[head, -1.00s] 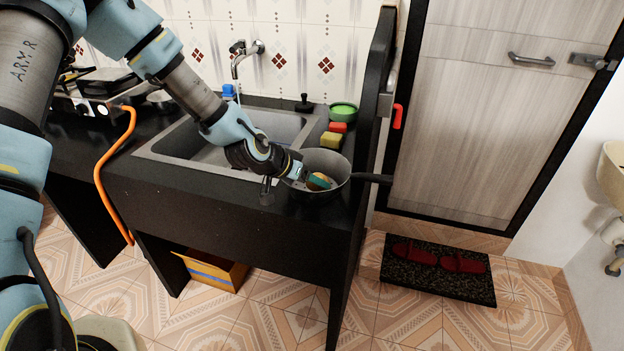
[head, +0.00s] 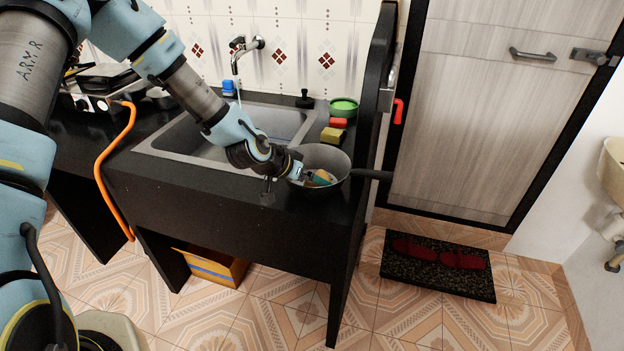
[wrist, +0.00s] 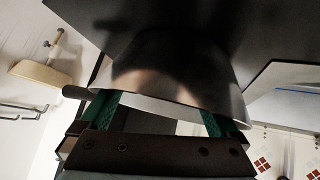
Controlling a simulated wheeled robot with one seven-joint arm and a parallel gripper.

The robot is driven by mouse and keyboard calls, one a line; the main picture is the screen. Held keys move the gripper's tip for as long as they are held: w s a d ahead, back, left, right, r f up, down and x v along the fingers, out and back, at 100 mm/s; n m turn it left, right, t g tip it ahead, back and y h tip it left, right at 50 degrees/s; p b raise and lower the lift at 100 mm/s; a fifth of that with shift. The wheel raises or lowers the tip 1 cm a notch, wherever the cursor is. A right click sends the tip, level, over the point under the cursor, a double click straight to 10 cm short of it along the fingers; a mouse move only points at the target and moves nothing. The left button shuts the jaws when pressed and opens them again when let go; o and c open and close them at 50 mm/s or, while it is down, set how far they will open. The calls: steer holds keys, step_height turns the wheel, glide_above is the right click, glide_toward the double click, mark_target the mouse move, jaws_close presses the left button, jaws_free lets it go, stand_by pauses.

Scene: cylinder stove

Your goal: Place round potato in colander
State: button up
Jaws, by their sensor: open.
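A dark round pan (head: 335,160) with a handle stands on the counter right of the sink. A tan, rounded thing (head: 326,177), likely the potato, lies inside it, partly hidden by my gripper. My gripper (head: 312,179) reaches into the pan beside this thing. In the wrist view its two green fingers (wrist: 160,115) are apart, with the metal wall of the pan (wrist: 180,65) filling the space ahead. The potato is not visible there. I cannot tell whether a finger touches it. I cannot make out a colander for certain.
The sink (head: 205,145) with its running tap (head: 247,45) is left of the pan. A dark upright panel (head: 372,95) bounds the counter's right.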

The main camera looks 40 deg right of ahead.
steer(key=shift+r, duration=0.15)
steer(key=b+v, duration=0.2)
steer(key=v, duration=1)
steer(key=w+a+n+t+y, duration=0.1)
steer(key=w+a+n+y, duration=0.25)
steer(key=a, duration=0.65)
steer(key=w+a+n+t+y, duration=0.15)
steer(key=w+a, duration=0.25)
steer(key=a, duration=0.6)
steer(key=s+a+r+n+y, duration=0.1)
steer(key=a+r+n+y, duration=0.1)
steer(key=a, duration=0.8)
steer(key=s+a+r+n+y, duration=0.1)
steer(key=s+a+r+n, duration=0.1)
steer(key=a+r+n, duration=0.2)
steer(key=a+n, duration=0.3)
steer(key=a, duration=0.2)
steer(key=shift+s+a+r+g+y, duration=0.25)
steer(key=shift+a+r+g+y, duration=0.1)
steer(key=shift+r+y, duration=0.05)
